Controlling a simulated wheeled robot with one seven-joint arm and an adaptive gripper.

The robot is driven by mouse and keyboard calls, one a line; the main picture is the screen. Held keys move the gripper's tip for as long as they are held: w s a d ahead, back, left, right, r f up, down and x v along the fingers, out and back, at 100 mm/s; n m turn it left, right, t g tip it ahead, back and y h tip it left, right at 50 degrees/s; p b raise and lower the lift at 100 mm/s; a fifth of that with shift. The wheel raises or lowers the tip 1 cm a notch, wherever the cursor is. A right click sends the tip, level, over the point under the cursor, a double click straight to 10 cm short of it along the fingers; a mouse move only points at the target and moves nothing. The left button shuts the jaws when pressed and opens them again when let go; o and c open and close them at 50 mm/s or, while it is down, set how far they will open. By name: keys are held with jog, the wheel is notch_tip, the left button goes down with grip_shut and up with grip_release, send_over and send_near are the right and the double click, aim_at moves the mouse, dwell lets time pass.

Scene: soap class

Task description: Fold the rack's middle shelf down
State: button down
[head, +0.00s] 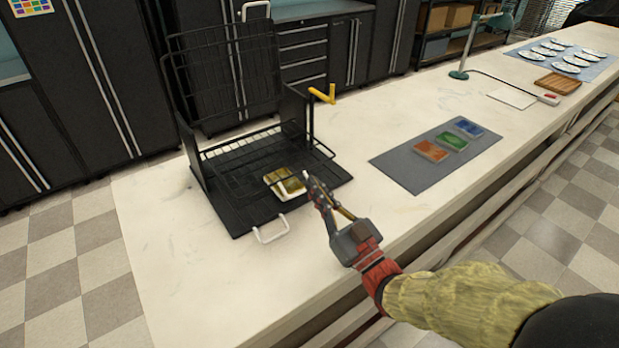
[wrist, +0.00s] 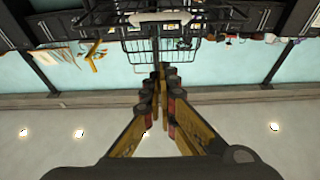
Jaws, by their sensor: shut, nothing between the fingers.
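The black rack (head: 195,165) stands on the pale counter. A wire shelf panel (head: 225,65) stands upright at its back, with a white handle (head: 256,6) at its top edge. A lower wire shelf lies roughly flat, with a white handle (head: 271,229) at the front. I cannot tell for sure which panel is the middle shelf. My gripper (head: 313,183) is shut and empty, in front of the rack's right side. In the wrist view my gripper (wrist: 160,72) points toward wire shelving and a white handle (wrist: 160,17), apart from them.
A yellow soap tray (head: 285,183) sits in the rack's lower part. A yellow lever (head: 322,94) sticks out at the rack's right side. A grey mat (head: 405,170) with three coloured soap blocks lies to the right. Bare counter (head: 150,200) shows left of the rack.

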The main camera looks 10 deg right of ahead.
jog(key=v, duration=0.8)
jog(key=shift+s, duration=0.3)
jog(key=shift+d+f, duration=0.1)
jog(key=shift+f, duration=0.05)
jog(key=w+d+r+m+g+h+p, duration=0.35)
jog(key=w+d+g+h, duration=0.2)
jog(key=d+h, duration=0.3)
jog(key=s+a+r+g+p, duration=0.1)
jog(key=s+a+g, duration=0.2)
jog(key=s, duration=0.6)
jog(key=s+a+r+m+g+p, duration=0.1)
jog(key=s+a+g+p, duration=0.1)
jog(key=s+g, duration=0.3)
jog(key=s+a, duration=0.1)
jog(key=s, duration=0.3)
jog(key=shift+s+r+g+p, duration=0.15)
jog(key=shift+s+g+p, duration=0.15)
jog(key=shift+g, duration=0.05)
